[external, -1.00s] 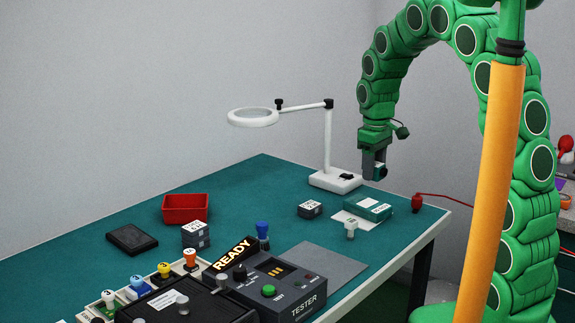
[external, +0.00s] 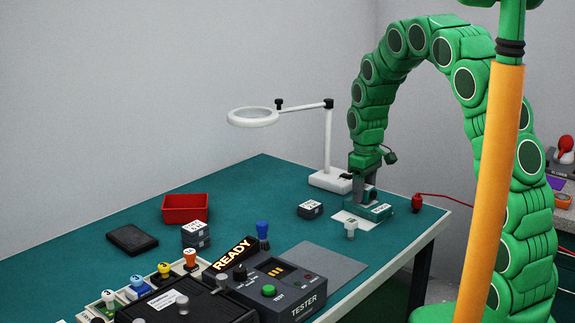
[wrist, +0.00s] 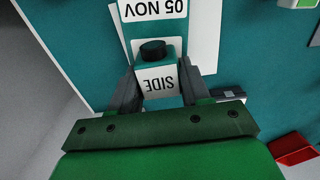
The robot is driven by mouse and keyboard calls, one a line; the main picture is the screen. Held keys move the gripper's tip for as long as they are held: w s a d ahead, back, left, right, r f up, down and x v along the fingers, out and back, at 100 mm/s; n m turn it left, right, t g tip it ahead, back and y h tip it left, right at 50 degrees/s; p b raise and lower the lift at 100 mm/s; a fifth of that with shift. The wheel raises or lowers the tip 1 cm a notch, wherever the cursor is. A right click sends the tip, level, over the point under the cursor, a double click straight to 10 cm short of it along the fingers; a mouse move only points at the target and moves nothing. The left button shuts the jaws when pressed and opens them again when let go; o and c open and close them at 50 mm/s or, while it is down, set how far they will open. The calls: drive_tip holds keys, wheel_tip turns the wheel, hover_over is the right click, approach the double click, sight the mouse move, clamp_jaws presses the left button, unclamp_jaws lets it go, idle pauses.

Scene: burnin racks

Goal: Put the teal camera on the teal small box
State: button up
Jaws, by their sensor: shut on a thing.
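The teal camera (wrist: 148,65), with a black round lens and a white "SIDE" label, is between the two fingers of my gripper (wrist: 156,88). My gripper (external: 367,190) is shut on it and points down at the right end of the bench. The teal small box (external: 381,211) lies right under the camera. Its "05 NOV" label (wrist: 154,10) shows beyond the camera in the wrist view. I cannot tell whether the camera's underside touches the box. My fingers and the camera hide part of the box's top.
The box lies on a white sheet (external: 344,217). A small white-topped stamp (external: 351,229) stands just in front. The magnifier lamp's base (external: 331,180) is close behind left. A dark labelled block (external: 310,209) is to the left, a red plug (external: 416,203) to the right.

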drive_tip(key=shift+f, duration=0.2)
drive_tip(key=o, duration=1.1)
drive_tip(key=shift+r, duration=0.1)
wheel_tip(320, 180, up, 12)
drive_tip(key=s+d+r+m, duration=0.2)
drive_tip(key=s+d+r, duration=0.2)
drive_tip(key=s+d, duration=0.3)
drive_tip(key=s+d+m+g, duration=0.1)
drive_tip(key=s+d+m, duration=0.2)
drive_tip(key=s, duration=1.2)
drive_tip(key=s+d+m, duration=0.4)
drive_tip(key=s+d, duration=0.6)
drive_tip(key=s, duration=0.5)
drive_tip(key=shift+s+r+g, duration=0.2)
drive_tip(key=shift+g, duration=0.2)
